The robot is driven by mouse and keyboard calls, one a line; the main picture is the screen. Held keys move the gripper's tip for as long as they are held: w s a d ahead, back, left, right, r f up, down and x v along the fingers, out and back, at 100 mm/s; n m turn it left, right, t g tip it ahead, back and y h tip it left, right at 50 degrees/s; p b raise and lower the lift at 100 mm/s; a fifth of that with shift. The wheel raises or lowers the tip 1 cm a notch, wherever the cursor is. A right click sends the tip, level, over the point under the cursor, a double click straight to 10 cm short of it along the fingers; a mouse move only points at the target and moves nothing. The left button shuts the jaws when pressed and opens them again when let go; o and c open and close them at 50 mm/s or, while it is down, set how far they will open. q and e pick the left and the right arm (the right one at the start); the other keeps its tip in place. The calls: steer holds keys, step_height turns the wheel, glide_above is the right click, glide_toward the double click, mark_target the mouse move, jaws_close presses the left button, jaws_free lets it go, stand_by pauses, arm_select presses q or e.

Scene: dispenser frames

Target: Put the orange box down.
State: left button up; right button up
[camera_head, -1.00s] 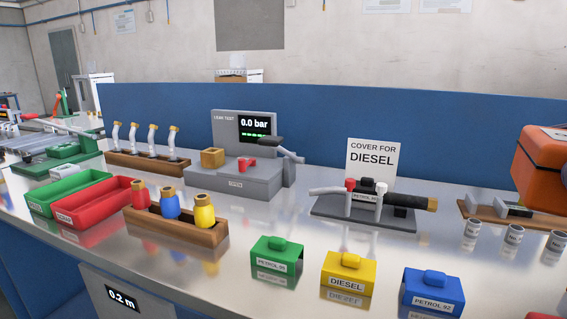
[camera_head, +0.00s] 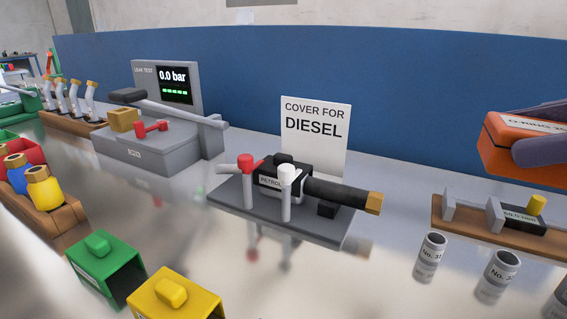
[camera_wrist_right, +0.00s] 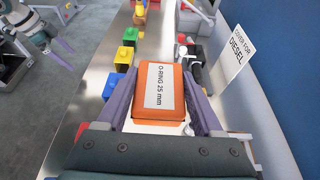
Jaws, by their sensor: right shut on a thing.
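The orange box (camera_head: 494,148) is at the right edge of the head view, held in the air above the bench (camera_head: 385,285). My right gripper (camera_head: 528,134) is shut on it, with a purple-grey finger along each side. In the right wrist view the box (camera_wrist_right: 160,112) sits between both fingers of the gripper (camera_wrist_right: 162,88), its label "O-RING 25 mm" facing the camera. Bench things show beyond it. The box's underside and its exact height over the bench are hard to judge.
Below the box are a wooden stand (camera_head: 470,232) with grey blocks and small numbered cups (camera_head: 430,252). A fixture (camera_head: 280,215) with a black-handled nozzle and a "COVER FOR DIESEL" sign (camera_head: 316,130) stand left of it. Green (camera_head: 105,262) and yellow (camera_head: 175,300) covers are in front.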

steer(key=shift+w+d+f, duration=0.1)
steer(key=shift+f, duration=0.2)
step_height(320, 180, down, 16)
steer(key=b, duration=0.3)
steer(key=shift+f+b, duration=0.45)
steer(key=shift+f, duration=1.4)
steer(key=shift+f, duration=0.2)
steer(key=o, duration=1.5)
steer(key=shift+c, duration=0.2)
steer(key=shift+r, duration=0.1)
